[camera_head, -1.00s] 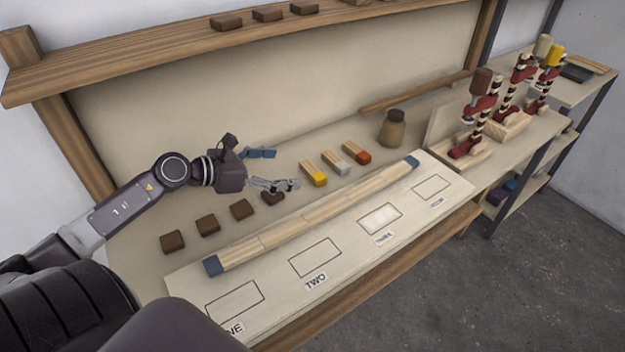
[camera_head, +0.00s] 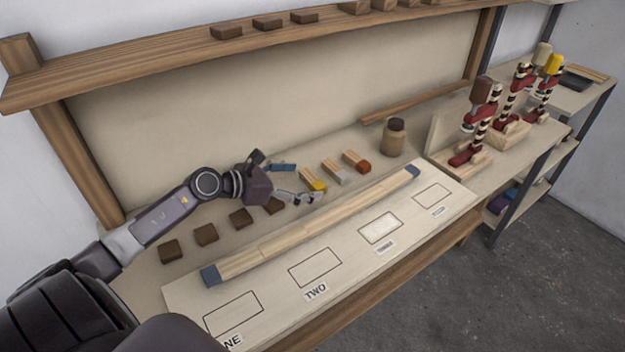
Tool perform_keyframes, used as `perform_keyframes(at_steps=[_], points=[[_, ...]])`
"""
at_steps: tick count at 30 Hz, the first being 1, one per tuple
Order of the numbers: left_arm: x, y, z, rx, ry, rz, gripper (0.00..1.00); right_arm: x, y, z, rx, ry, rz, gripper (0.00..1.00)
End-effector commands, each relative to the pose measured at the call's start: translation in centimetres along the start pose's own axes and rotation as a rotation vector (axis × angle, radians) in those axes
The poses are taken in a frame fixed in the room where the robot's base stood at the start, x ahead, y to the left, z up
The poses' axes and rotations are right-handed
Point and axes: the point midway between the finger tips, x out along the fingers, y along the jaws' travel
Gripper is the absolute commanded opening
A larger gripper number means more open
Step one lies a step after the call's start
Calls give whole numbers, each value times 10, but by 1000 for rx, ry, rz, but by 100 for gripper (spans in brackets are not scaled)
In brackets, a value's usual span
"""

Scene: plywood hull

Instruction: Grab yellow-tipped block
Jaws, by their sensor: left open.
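The yellow-tipped block (camera_head: 314,181) is a light wooden stick with a yellow end, lying on the workbench. My left gripper (camera_head: 305,182) comes in from the left and is open. One finger lies at the back left of the block, and the other finger lies in front of the yellow end. In this view the fingers appear around the near end of the block; I cannot tell whether they touch it. My right gripper is not in view.
A grey-tipped block (camera_head: 335,173) and a red-tipped block (camera_head: 357,162) lie just right. Several dark brown blocks (camera_head: 206,234) line the bench at left. A long blue-ended wooden strip (camera_head: 318,222) lies in front on a marked board (camera_head: 345,287). A jar (camera_head: 392,140) stands behind.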

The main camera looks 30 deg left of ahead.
Motion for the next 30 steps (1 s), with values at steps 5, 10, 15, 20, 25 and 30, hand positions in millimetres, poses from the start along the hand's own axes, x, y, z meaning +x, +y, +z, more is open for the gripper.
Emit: perform_keyframes(at_steps=[5, 10, 15, 20, 25, 30], points=[[14, 0, 1, 0, -2, 1, 86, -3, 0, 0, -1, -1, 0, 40], [17, 0, -1, -1, 1, 0, 86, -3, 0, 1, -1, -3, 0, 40], [17, 0, -1, 0, 1, 0, 82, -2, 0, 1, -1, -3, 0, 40], [17, 0, -1, 0, 1, 0, 65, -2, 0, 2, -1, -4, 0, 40], [17, 0, 0, 0, 1, 0, 46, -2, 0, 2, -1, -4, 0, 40], [17, 0, 0, 0, 0, 0, 42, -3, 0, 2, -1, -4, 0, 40]])
